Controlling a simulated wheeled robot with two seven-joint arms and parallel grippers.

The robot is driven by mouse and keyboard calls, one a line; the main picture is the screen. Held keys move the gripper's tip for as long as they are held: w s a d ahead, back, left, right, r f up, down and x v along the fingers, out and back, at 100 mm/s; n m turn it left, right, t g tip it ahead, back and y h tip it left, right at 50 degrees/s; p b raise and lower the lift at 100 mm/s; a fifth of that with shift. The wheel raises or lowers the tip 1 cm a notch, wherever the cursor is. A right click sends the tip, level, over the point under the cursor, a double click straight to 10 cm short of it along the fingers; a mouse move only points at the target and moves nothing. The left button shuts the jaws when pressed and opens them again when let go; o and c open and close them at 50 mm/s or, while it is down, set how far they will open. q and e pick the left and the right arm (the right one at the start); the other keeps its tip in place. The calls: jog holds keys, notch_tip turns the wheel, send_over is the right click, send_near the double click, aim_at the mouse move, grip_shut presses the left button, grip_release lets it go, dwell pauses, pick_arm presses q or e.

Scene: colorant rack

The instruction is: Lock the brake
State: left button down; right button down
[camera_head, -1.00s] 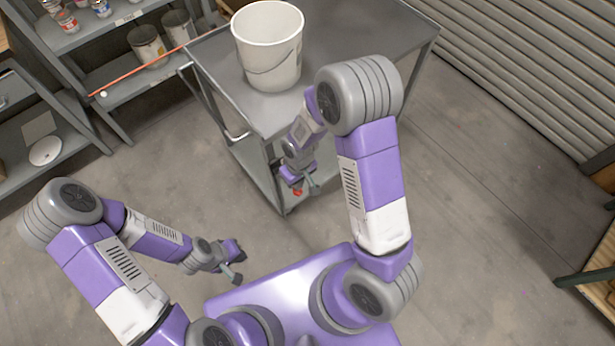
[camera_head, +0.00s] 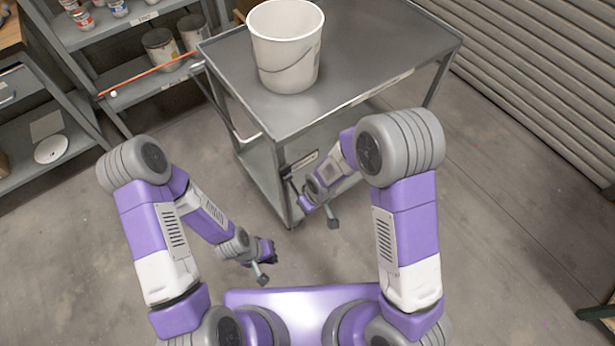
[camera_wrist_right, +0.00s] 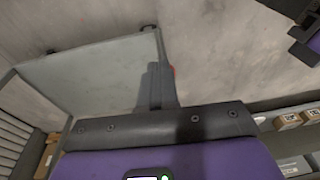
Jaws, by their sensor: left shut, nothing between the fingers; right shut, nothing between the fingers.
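The grey cart (camera_head: 400,48) stands ahead of me, with a white bucket (camera_head: 287,52) on its top. My right gripper (camera_head: 301,203) is low beside the cart's near corner leg; its fingers are mostly hidden by the wrist in the head view. In the right wrist view the right gripper (camera_wrist_right: 157,88) is shut and empty. A small red part (camera_wrist_right: 173,71), perhaps the brake, shows just beside its fingers; I cannot tell if they touch. No red part shows at the cart in the head view. My left gripper (camera_head: 268,257) is shut and empty over the floor.
Grey shelving (camera_head: 140,95) with cans stands at the left, with an orange rod (camera_head: 150,79) along it. A slatted shutter (camera_head: 545,70) is at the right. A dark green frame (camera_head: 597,312) is at the lower right. Floor right of the cart is clear.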

jog(key=shift+s+f, duration=0.1)
jog(key=shift+f, duration=0.1)
dwell(0.4)
jog(key=shift+d+r, duration=0.1)
jog(key=s+d+r+p, duration=0.5)
jog(key=s+r, duration=0.1)
jog(key=r, duration=0.4)
jog(key=shift+d, duration=0.15)
jog(key=shift+r, duration=0.1)
jog(key=s+f+m+y, duration=0.1)
jog(key=s+f+m, duration=0.2)
jog(key=f, duration=0.4)
jog(key=s+d+f+m+y, duration=0.1)
jog(key=s+f+m, duration=0.2)
jog(key=f+m, duration=0.3)
jog(key=shift+f+y, duration=0.4)
jog(key=shift+f, duration=0.1)
dwell(0.4)
